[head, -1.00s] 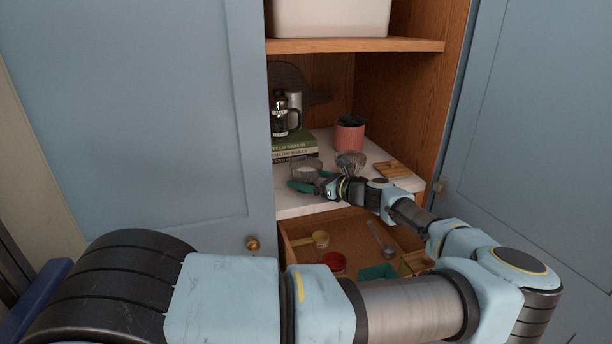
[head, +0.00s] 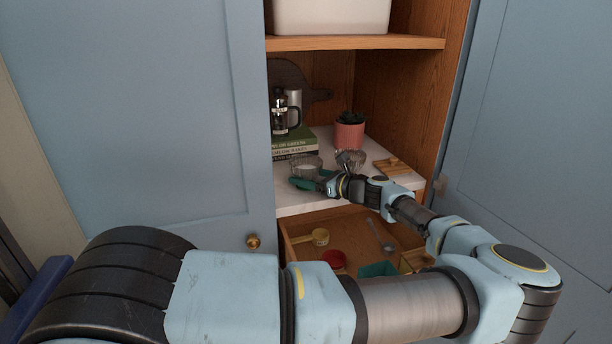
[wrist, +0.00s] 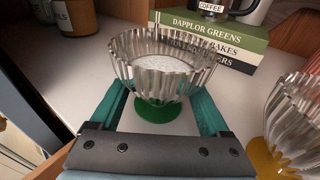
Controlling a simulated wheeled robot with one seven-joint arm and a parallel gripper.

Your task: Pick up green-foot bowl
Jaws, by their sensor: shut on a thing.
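The green-foot bowl (wrist: 160,72) is fluted clear glass with a green foot and something white inside. It stands upright between the teal fingers of my gripper (wrist: 160,100) in the wrist view, one finger on each side. My gripper is shut on it. In the head view the bowl (head: 306,166) is above the white shelf, with my gripper (head: 311,182) at its front. I cannot tell whether its foot touches the shelf.
A second fluted bowl with a yellow foot (wrist: 292,120) stands close on the right. Stacked books (wrist: 215,45) and a coffee jar (head: 279,115) are behind. A pink pot (head: 349,134) and wooden board (head: 393,166) stand right. An open drawer (head: 300,250) lies below.

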